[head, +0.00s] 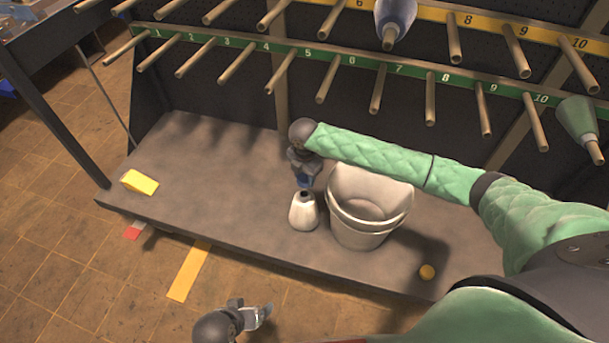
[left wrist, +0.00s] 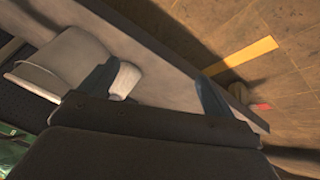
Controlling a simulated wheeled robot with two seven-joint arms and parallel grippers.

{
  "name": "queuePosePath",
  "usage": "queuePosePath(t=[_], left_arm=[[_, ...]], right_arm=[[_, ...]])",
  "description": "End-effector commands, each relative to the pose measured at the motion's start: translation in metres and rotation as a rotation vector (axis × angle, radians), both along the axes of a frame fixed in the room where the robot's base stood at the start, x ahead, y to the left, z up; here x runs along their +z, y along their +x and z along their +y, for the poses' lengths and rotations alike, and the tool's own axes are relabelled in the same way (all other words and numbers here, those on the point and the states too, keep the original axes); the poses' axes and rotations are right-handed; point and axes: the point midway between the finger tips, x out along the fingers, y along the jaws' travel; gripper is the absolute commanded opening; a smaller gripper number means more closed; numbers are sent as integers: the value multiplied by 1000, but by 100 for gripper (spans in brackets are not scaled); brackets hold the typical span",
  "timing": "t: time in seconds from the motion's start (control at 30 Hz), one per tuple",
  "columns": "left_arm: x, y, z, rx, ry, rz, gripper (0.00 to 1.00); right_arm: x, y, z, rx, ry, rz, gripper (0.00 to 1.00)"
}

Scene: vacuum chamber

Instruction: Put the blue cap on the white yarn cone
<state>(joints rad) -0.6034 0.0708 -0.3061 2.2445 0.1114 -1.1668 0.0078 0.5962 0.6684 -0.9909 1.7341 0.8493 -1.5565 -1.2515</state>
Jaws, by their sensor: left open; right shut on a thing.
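The white yarn cone (head: 303,213) stands upright on the grey platform, just left of the white buckets. It also shows in the left wrist view (left wrist: 124,82), partly behind a finger. My right gripper (head: 304,177) is directly above the cone, pointing down. It is shut on the blue cap (head: 304,183), which is mostly hidden by the fingers. The cap is at or just above the cone's top; I cannot tell whether they touch. My left gripper (head: 257,315) is open and empty, over the floor in front of the platform.
Nested white buckets (head: 368,212) stand close right of the cone, beneath my right forearm. Numbered peg rails (head: 330,60) run behind. The platform's left half is mostly clear.

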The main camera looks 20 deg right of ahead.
Motion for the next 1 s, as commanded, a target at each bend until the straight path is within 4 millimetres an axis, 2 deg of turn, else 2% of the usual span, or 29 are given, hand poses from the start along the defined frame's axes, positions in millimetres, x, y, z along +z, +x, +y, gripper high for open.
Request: queuePosePath(t=[0.47,0.7,0.77,0.87,1.0], left_arm=[[23,-6,2,-9,7,27,89],[47,-8,5,-15,9,34,89],[49,-7,5,-15,8,29,89],[42,-4,4,-11,4,16,89],[22,-3,2,-8,5,19,89]], right_arm=[[1,0,0,0,-1,1,24],[1,0,0,1,0,0,24],[-7,0,0,1,-1,1,24],[-15,0,0,0,0,1,24],[-26,0,0,1,-1,1,24]])
